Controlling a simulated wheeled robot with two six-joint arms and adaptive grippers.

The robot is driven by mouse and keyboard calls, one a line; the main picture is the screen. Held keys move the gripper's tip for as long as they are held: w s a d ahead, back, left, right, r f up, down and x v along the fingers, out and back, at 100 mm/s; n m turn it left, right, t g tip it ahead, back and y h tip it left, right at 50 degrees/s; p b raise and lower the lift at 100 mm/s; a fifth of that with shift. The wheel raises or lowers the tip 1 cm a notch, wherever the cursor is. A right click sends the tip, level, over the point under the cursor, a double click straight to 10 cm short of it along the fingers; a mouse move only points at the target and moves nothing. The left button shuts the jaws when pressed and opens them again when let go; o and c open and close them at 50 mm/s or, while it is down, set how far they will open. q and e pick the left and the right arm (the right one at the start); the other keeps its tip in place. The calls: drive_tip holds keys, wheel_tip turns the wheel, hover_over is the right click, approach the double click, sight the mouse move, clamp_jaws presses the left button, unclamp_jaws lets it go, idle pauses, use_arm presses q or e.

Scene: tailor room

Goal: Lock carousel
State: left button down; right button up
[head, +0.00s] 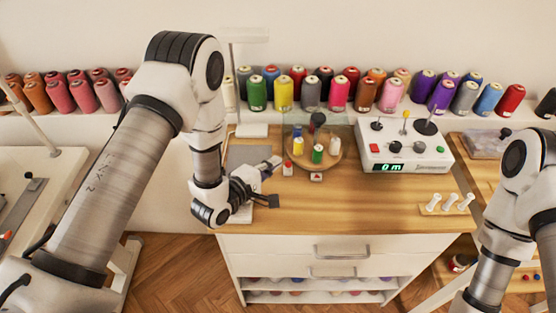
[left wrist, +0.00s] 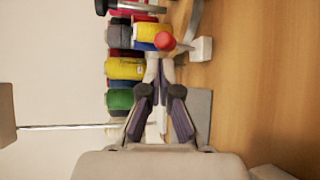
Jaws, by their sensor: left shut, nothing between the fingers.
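The carousel is a round wooden tray (head: 332,169) with a clear cover, holding several small thread spools, on the wooden worktop. A small white block with a red knob (head: 287,169) stands at its left front edge. A white piece with a red triangle (head: 316,177) lies at its front. My left gripper (head: 272,181) is just left of the carousel, shut and empty. In the left wrist view, the red knob (left wrist: 165,41) shows beyond the fingers (left wrist: 160,72), apart from them. My right gripper is out of view; only part of its arm shows at the right.
A white control box (head: 405,150) with a green display stands right of the carousel. A spool holder with a thin post (head: 238,90) stands behind my left gripper. White pegs (head: 448,203) lie at the right edge. The front middle of the worktop (head: 350,205) is clear.

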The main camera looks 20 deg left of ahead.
use_arm(q)
drive_tip(key=v, duration=1)
drive_tip(key=shift+d, duration=0.1)
